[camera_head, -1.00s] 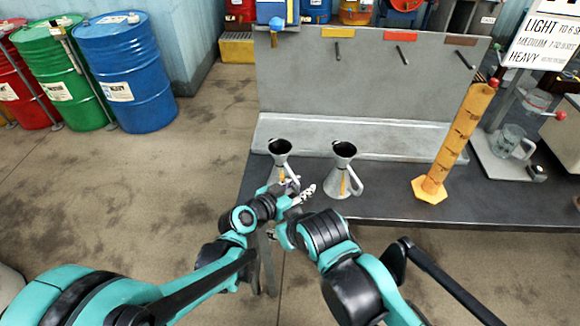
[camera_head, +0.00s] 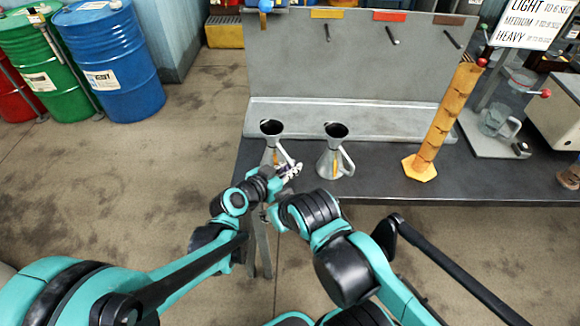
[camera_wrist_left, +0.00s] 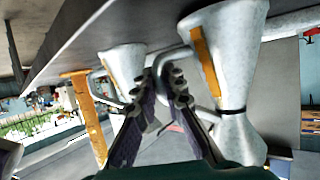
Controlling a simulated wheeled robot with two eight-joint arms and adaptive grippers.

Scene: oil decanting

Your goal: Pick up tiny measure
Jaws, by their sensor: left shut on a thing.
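Two grey metal measures with funnel tops, side handles and yellow stripes stand upright on the bench (camera_head: 400,190) near its front edge. The left measure (camera_head: 271,130) looks slightly smaller than the right measure (camera_head: 330,160). My left gripper (camera_head: 290,170) is at the left measure's handle, shut on it. In the left wrist view the gripper (camera_wrist_left: 167,75) has its fingers close together at the handle of the nearer measure (camera_wrist_left: 235,60). The other measure (camera_wrist_left: 124,65) is behind, to the left. My right arm is bent at the front, but its gripper does not show.
A tall orange gauge (camera_head: 443,120) stands on the bench to the right, with a glass jug (camera_head: 497,122) on a stand beyond it. A grey back panel (camera_head: 350,70) rises behind the measures. Blue (camera_head: 110,65) and green (camera_head: 45,65) drums stand at far left.

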